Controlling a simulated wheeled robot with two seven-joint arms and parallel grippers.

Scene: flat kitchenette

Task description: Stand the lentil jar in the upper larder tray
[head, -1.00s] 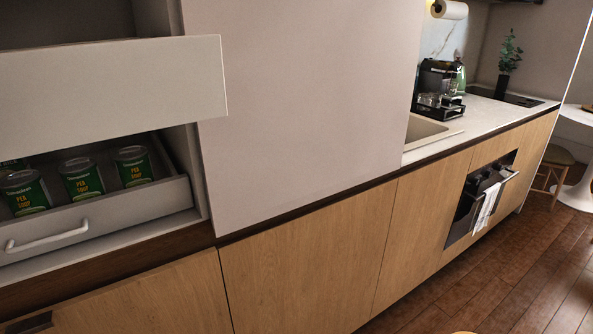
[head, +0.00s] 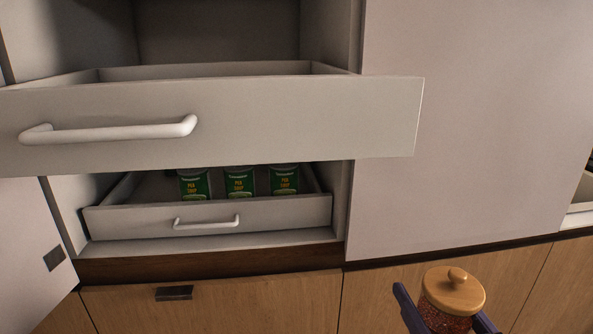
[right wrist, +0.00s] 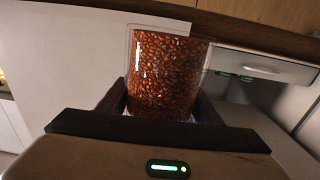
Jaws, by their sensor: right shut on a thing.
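The lentil jar (head: 446,299) is at the lower right of the head view, upright, with a round wooden knobbed lid and reddish-brown contents. My right gripper (head: 443,318) is shut on it, one dark finger on each side. In the right wrist view the glass jar (right wrist: 168,75) stands between the fingers of the gripper (right wrist: 168,108). The upper larder tray (head: 260,117) is pulled out, with a white bar handle; its inside is mostly hidden behind its tall front. The jar is apart from the tray, lower and to its right. My left gripper is not in view.
The lower larder tray (head: 280,215) holds several green pea soup cans (head: 239,182) and sits below the upper tray. A tall pale panel (head: 470,140) stands to the right. An open door (head: 28,250) is at the left. Wooden cupboard fronts (head: 230,308) run below.

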